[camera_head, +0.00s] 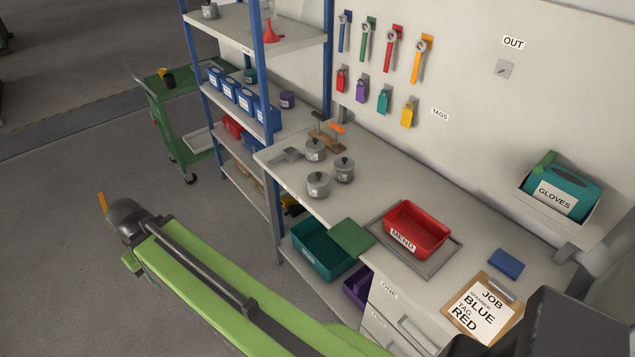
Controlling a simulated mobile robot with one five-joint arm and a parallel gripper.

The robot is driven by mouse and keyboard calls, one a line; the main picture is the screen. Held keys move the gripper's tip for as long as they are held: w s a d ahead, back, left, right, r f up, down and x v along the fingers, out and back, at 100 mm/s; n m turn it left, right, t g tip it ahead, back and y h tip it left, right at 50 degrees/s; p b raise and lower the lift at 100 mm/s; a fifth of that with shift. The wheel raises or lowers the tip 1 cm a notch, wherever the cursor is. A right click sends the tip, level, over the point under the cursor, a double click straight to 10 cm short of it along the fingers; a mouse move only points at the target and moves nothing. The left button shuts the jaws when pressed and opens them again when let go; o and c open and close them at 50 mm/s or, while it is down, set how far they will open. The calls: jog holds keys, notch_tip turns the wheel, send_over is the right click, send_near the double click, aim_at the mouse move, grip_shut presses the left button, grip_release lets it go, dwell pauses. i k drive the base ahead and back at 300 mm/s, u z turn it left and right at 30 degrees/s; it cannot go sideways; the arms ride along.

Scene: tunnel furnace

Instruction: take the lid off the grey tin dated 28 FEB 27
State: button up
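Three grey tins stand close together on the workbench (385,185), left of the red bin. One is at the back (315,148), one at the right (344,170) and one at the front (318,186). Each has a grey lid with a dark knob on top. Their labels are too small to read, so I cannot tell which is dated 28 FEB 27. My gripper (103,204) is at the far end of my green arm, over the floor at the left, well away from the tins. Only an orange tip shows; its opening is hidden.
A red MEND bin (416,230) sits on a grey tray on the bench. A grey scoop (288,154) and a wooden holder (327,141) lie beside the tins. A blue-post shelf (262,75) rises behind left. A job clipboard (483,308) lies at the right.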

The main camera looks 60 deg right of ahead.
aim_at(319, 180)
jog(key=z, duration=0.1)
jog(key=i, duration=0.9)
jog(key=u, duration=0.05)
